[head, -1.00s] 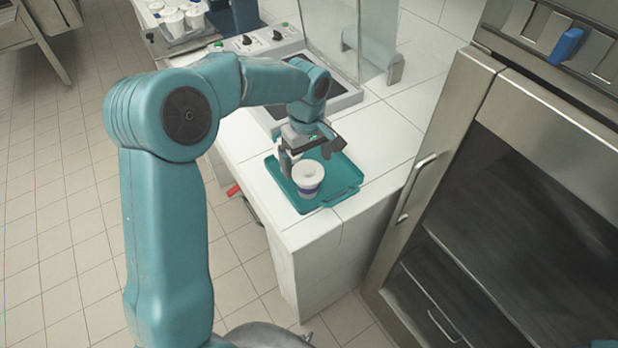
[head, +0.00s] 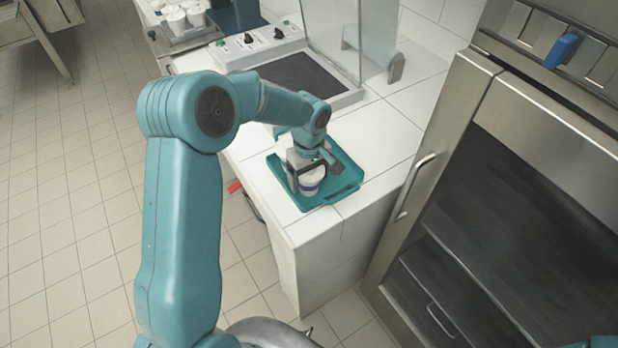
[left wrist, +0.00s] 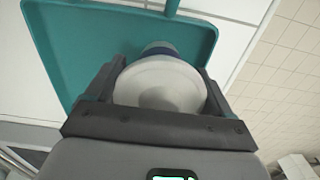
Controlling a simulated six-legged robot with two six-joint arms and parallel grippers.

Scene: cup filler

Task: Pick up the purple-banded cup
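The purple-banded cup (head: 313,175) stands upright on the teal tray (head: 346,184), near its front left corner. It has a white rounded top and a dark blue-purple band low on its side. My left gripper (head: 306,172) is at the cup, its fingers on either side and partly hiding it. In the left wrist view the cup's white top (left wrist: 160,85) lies between the two spread fingers, with the band (left wrist: 158,51) just beyond it. The fingers are very close to the cup's sides; I see no firm grip. My right gripper is not in view.
A machine with knobs and a dark plate (head: 298,77) stands behind the tray, with a clear panel (head: 335,35) beside it. More white cups (head: 185,18) stand at the back left. A steel cabinet (head: 440,130) rises on the right. White counter lies around the tray.

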